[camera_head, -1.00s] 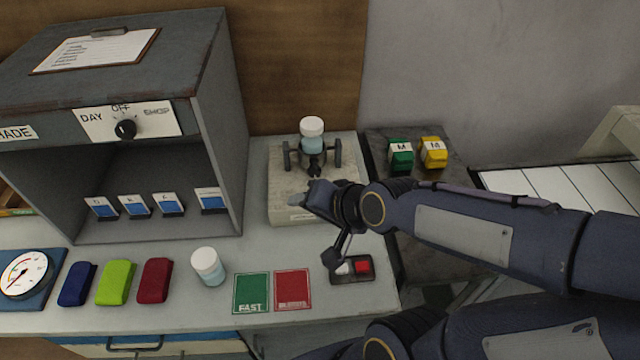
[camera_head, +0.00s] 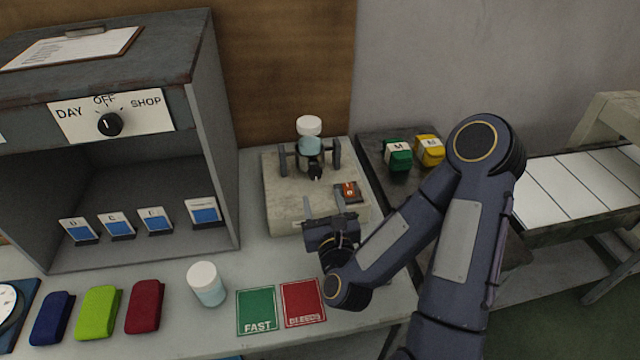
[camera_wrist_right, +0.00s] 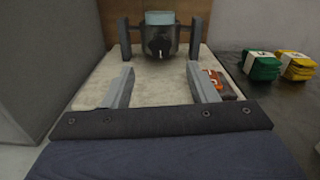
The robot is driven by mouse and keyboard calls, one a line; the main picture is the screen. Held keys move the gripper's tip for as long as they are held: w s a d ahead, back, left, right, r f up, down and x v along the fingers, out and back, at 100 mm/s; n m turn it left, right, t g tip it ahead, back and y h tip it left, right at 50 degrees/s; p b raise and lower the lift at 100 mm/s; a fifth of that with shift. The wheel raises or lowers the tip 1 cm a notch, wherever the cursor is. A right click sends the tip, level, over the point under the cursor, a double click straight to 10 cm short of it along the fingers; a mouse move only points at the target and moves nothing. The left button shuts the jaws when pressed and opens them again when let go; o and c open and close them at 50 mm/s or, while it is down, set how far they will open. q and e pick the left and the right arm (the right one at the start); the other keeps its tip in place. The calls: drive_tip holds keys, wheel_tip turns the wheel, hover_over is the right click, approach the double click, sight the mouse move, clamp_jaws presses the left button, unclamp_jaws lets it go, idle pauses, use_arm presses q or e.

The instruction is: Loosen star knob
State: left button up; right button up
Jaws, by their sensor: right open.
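The star knob (camera_head: 315,172) is a small black knob low on the front of a clamp (camera_head: 338,154) with two grey uprights. A jar of pale blue liquid with a white cap (camera_head: 309,126) stands upright in the clamp. The knob also shows in the right wrist view (camera_wrist_right: 157,45), beyond the fingertips and roughly centred between them. My right gripper (camera_head: 324,204) is open and empty, its fingers pointing at the clamp from the front, apart from the knob. Its fingers also show in the right wrist view (camera_wrist_right: 161,74). My left gripper is not in view.
The clamp stands on a pale block (camera_head: 282,215), with a small orange-marked switch (camera_head: 348,192) on its right. A grey cabinet (camera_head: 215,130) stands to the left. A second jar (camera_head: 206,284) and green FAST (camera_head: 256,311) and red (camera_head: 303,302) cards lie in front.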

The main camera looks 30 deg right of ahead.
sight(316, 176)
drive_tip(key=p+x, duration=0.1)
drive_tip(key=x, duration=0.5)
drive_tip(key=shift+w+d+r+p, duration=0.1)
drive_tip(key=shift+r+p, duration=0.05)
drive_tip(key=shift+p, duration=0.2)
drive_tip(key=shift+w+d, duration=0.15)
drive_tip(key=shift+w, duration=0.45)
drive_tip(key=c, duration=1)
